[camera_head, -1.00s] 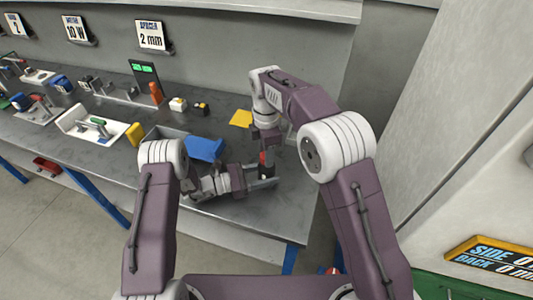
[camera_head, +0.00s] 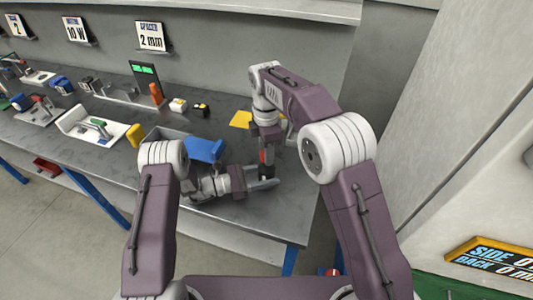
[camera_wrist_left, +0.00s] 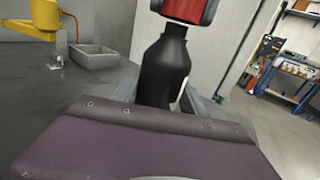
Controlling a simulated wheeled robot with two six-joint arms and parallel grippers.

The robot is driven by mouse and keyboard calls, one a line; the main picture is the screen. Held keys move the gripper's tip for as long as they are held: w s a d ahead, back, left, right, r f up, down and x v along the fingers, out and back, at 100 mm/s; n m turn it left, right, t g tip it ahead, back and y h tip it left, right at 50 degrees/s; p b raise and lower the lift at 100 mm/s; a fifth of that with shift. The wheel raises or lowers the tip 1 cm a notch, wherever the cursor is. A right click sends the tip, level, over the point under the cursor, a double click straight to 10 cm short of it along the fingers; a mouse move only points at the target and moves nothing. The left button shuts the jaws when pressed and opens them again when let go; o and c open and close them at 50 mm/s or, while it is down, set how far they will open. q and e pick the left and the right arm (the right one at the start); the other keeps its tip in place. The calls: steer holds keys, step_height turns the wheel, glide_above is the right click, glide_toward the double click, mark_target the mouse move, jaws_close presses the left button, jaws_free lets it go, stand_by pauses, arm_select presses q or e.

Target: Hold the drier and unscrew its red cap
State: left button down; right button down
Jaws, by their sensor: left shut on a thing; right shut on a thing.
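The drier is a black bottle-shaped body (camera_wrist_left: 165,72), standing upright and narrowing to a neck below its red cap (camera_wrist_left: 184,10). My left gripper (camera_head: 264,184) reaches in low from the left and is shut on the drier's body; in the left wrist view its fingers lie on both sides of the body. My right gripper (camera_head: 267,154) points down from above and is shut on the red cap, which shows as a small red patch in the head view (camera_head: 263,157). The top of the cap is out of the wrist view. Most of the drier is hidden in the head view.
A yellow piece (camera_head: 240,119) lies behind. Several fixtures fill the left of the grey bench (camera_head: 95,158). The bench's right front corner is bare.

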steer(key=shift+r, duration=0.45)
steer(key=shift+r, duration=2)
arm_select(q)
steer(key=c, duration=0.5)
jaws_free()
steer(key=shift+a, duration=0.1)
steer(key=v, duration=1.2)
steer(key=shift+b, duration=0.4)
arm_select(e)
steer(key=shift+f, duration=0.45)
